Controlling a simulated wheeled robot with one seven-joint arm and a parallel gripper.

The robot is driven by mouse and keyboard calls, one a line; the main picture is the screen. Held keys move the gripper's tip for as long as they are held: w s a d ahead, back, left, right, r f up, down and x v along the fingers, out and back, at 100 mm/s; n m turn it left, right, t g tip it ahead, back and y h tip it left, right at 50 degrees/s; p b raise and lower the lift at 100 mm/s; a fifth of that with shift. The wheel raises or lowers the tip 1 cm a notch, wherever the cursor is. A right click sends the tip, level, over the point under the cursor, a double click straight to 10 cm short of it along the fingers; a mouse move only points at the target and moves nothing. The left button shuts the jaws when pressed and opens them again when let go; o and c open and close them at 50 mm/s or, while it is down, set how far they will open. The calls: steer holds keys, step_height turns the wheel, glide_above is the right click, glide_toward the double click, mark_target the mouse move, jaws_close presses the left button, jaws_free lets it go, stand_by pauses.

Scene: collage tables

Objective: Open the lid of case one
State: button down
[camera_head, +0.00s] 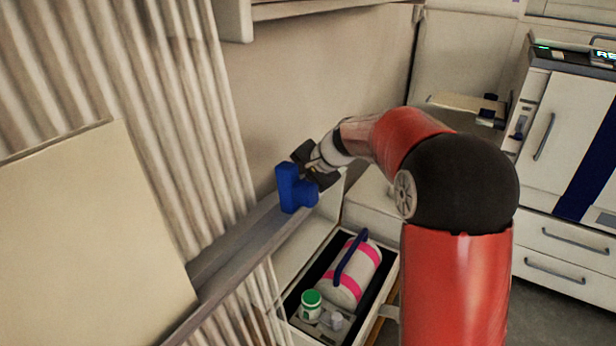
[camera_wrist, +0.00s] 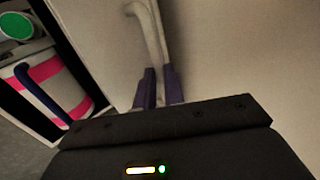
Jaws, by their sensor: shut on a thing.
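The case (camera_head: 385,290) stands low in the middle of the head view with its top open and its contents showing. A pale panel, apparently its lid (camera_head: 300,252), stands raised along its left side. In the wrist view the pale lid (camera_wrist: 95,30) carries a light curved handle (camera_wrist: 155,35). My gripper (camera_wrist: 160,75) is shut on this handle, with a blue-purple finger on each side. In the head view my gripper (camera_head: 297,188) is above the case's far left corner. There the grip on the handle is hidden.
Inside the case lie a white container with pink bands (camera_head: 345,288) and a dark blue handle, and a green-lidded jar (camera_head: 311,304). A grey ledge (camera_head: 235,245) and corrugated wall (camera_head: 170,110) are close on the left. A white cabinet (camera_head: 565,140) stands right.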

steer(key=shift+w+a+r, duration=0.2)
steer(key=shift+a+r, duration=0.05)
steer(key=c, duration=1.7)
jaws_free()
steer(key=shift+o, duration=1.1)
steer(key=shift+f, duration=0.1)
steer(key=shift+s, duration=0.1)
steer(key=v, duration=0.7)
steer(key=shift+d+r, duration=0.25)
steer(key=shift+r, duration=0.05)
steer(key=shift+s, duration=0.1)
